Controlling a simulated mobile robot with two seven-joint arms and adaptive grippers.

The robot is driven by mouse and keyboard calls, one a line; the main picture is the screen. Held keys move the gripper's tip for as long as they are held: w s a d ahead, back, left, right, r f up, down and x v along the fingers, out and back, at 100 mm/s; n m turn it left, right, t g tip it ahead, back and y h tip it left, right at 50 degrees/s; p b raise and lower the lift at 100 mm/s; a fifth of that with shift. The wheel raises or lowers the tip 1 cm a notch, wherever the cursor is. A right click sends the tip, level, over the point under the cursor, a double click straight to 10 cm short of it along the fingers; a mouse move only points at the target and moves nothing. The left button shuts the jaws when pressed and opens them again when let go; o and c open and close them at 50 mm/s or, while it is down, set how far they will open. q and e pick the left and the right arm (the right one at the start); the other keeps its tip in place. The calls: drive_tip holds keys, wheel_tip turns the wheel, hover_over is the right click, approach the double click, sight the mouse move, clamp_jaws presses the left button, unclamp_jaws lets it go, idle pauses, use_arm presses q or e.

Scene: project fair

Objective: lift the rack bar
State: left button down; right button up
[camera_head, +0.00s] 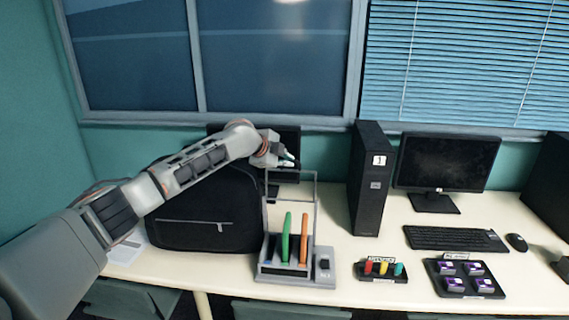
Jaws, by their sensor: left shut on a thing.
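The rack (297,279) is a small grey stand near the table's front edge, with a green piece (286,238) and an orange piece (304,240) upright in it. Its rack bar (303,173) is a thin grey frame that rises above the pieces, with its crosspiece at the top. My left gripper (287,160) reaches in from the left and is shut on the rack bar at the crosspiece; the fingertips are small and the exact contact is hard to see. My right gripper is not in view.
A black backpack (205,215) stands under my left arm, close left of the rack. A black computer tower (371,180), a monitor (446,165) and a keyboard (455,239) stand to the right. Two small trays (384,277) (465,279) lie right of the rack.

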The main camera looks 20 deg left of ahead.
use_arm(q)
drive_tip(key=shift+w+a+r, duration=0.15)
drive_tip(key=shift+w+r, duration=0.3)
drive_tip(key=shift+r, duration=0.4)
drive_tip(key=shift+a+g, duration=0.15)
drive_tip(key=shift+g, duration=0.15)
drive_tip(key=c, duration=2.6)
unclamp_jaws()
drive_tip(key=shift+o, duration=0.6)
drive_tip(key=shift+w+f, duration=0.2)
drive_tip(key=shift+w, duration=0.15)
drive_tip(key=v, duration=1.1)
drive_tip(key=shift+s, duration=0.45)
drive_tip(key=shift+f, duration=0.1)
